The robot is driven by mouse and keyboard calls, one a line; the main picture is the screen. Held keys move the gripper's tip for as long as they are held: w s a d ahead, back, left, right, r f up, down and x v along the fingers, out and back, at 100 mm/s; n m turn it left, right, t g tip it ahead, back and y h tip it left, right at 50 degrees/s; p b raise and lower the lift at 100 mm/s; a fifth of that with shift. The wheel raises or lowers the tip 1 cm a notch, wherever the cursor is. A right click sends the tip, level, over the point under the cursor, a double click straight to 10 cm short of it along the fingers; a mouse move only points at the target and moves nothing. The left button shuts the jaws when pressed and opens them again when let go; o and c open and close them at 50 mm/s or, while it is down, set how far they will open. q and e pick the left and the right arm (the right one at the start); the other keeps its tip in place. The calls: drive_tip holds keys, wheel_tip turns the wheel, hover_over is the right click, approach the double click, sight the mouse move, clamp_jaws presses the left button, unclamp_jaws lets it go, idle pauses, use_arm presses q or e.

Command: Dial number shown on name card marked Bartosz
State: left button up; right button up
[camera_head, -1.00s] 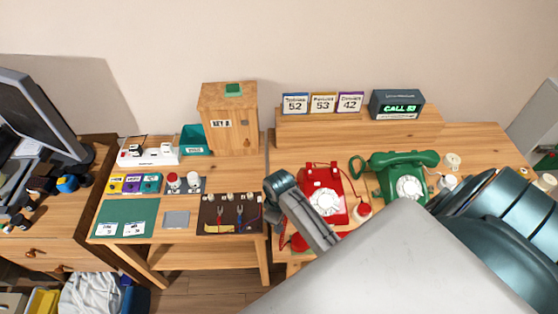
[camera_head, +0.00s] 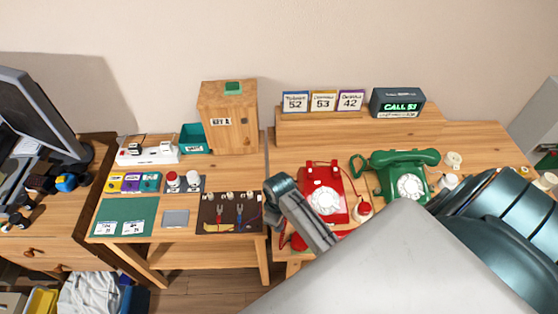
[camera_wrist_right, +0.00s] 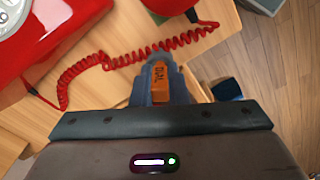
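The name cards stand on a wooden riser: 52 in blue (camera_head: 295,102), 53 in yellow (camera_head: 323,101), 42 in purple (camera_head: 350,100). Their names are too small to read surely. A dark display (camera_head: 398,103) reads CALL 53. The red phone (camera_head: 334,179) with a white dial is beside the green phone (camera_head: 401,172), whose handset rests on top. The red handset (camera_wrist_right: 168,5) is off its phone, with its coiled cord in the right wrist view. My left gripper is out of view.
The left table holds a wooden box (camera_head: 228,120), a teal bin (camera_head: 195,138), a green mat (camera_head: 108,212) with cards, and a brown tool mat (camera_head: 229,205). My right arm covers the lower right.

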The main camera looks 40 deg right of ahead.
drive_tip(key=o, duration=0.5)
wheel_tip(320, 180, up, 10)
drive_tip(key=shift+f+b, duration=0.25)
drive_tip(key=shift+b, duration=1)
drive_tip(key=shift+r, duration=0.7)
drive_tip(key=shift+s+f, duration=0.1)
